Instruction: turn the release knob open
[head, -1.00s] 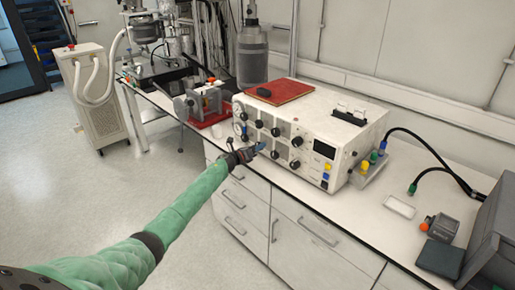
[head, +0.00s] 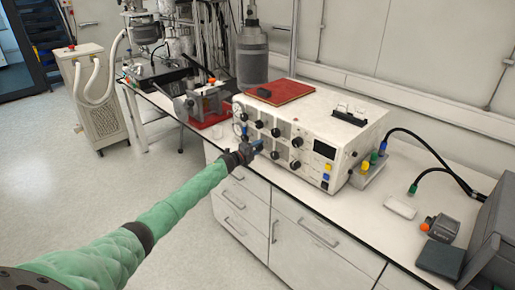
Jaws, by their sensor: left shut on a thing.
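The white control box (head: 340,125) stands on the bench, with black knobs in rows on its front panel. Visible knobs include an upper one (head: 276,132) and a lower one (head: 275,154). No label tells me which is the release knob. How far that knob is turned cannot be seen. My right gripper is not in view.
A red book (head: 285,91) with a small black object lies on the box. A red tray (head: 212,119) with a metal device sits to its left. Cables and a grey unit (head: 490,240) stand at the right. Drawers (head: 300,240) are below; the floor at left is clear.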

